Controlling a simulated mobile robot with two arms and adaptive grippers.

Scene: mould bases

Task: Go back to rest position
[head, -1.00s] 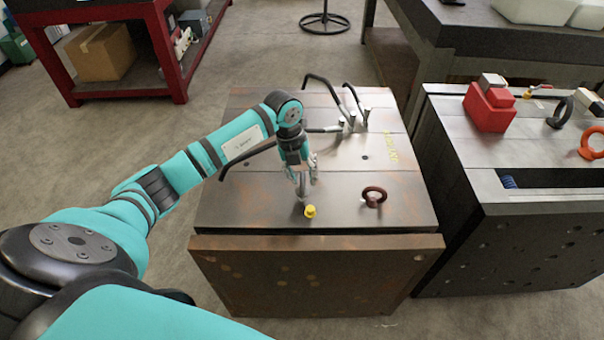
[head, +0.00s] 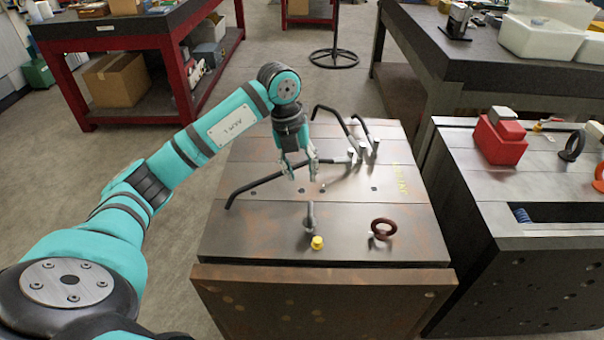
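My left arm comes in from the left, and its gripper (head: 302,174) hangs above the near mould base (head: 250,235), fingers pointing down. The fingers are apart with nothing between them. A small grey upright piece (head: 310,216) stands on the mould base in front of the gripper, clear of it. A yellow cap (head: 317,243) sits just in front of that piece. A dark red lifting ring (head: 383,229) lies to its right. My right gripper is not in view.
Bent black bars (head: 262,180) lie and rise on the mould base close behind and beside the gripper. A second mould base (head: 500,215) at right carries a red block (head: 499,141) and rings. A red-framed bench (head: 120,38) stands at back left.

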